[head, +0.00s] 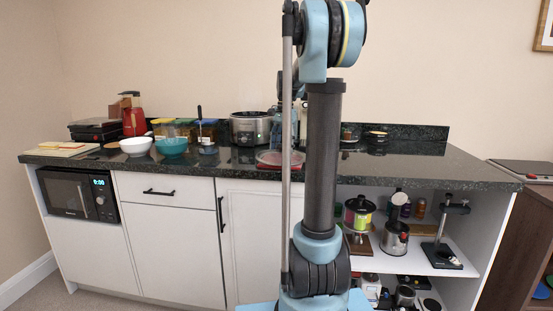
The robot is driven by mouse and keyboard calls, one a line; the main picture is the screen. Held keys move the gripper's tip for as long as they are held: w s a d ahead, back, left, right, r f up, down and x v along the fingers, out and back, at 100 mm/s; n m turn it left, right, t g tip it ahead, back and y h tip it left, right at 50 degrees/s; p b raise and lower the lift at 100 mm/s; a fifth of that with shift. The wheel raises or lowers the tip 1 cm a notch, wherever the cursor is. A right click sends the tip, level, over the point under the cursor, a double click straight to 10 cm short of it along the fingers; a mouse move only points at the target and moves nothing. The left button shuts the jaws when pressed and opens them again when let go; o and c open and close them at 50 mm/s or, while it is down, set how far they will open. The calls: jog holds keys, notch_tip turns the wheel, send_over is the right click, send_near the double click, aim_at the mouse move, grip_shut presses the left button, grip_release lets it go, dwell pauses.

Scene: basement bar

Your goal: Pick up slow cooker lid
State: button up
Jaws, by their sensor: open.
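A silver slow cooker (251,129) with a dark rim stands towards the back of the dark counter, left of my arm's column. A low, round, clear-looking piece with a reddish edge (270,159) lies flat on the counter in front of it. It may be the lid, but I cannot tell for sure; my arm covers part of it. My upper arm rises through the middle of the view and bends away towards the counter. My gripper cannot be made out behind the column, nor what is between its fingers.
A white bowl (136,146), a teal bowl (172,147) and a red appliance (134,121) stand on the left of the counter (440,165). Its right part is mostly clear. Open shelves below hold cans and a black stand (441,255). A microwave (78,194) sits lower left.

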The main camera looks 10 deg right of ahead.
jog(key=shift+c, duration=0.4)
grip_shut()
jog(key=shift+r, duration=0.15)
